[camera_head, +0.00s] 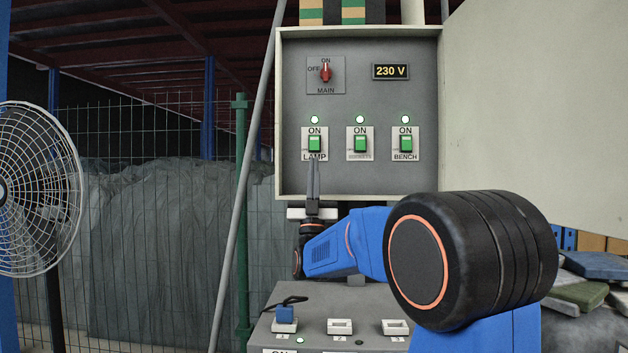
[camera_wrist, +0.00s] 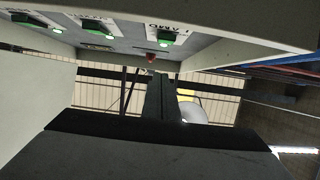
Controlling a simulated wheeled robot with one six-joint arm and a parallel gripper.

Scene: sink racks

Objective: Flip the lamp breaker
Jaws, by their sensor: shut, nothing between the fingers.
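The lamp breaker (camera_head: 315,144) is a green rocker under the word ON, at the left of a row of three in the grey panel. A green light above it is lit. My gripper (camera_head: 314,164) is shut and empty, pointing up, with its tips just below the lamp breaker over its LAMP label. I cannot tell whether the tips touch it. In the wrist view the lamp breaker (camera_wrist: 167,39) is at the top, beyond the shut fingers (camera_wrist: 160,85).
The sockets breaker (camera_head: 360,144) and bench breaker (camera_head: 405,144) stand to the right, lights lit. Above are the red main switch (camera_head: 326,73) and a 230 V display (camera_head: 390,71). The open panel door (camera_head: 530,100) is at right. A socket box (camera_head: 340,310) sits below; a fan (camera_head: 40,190) is left.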

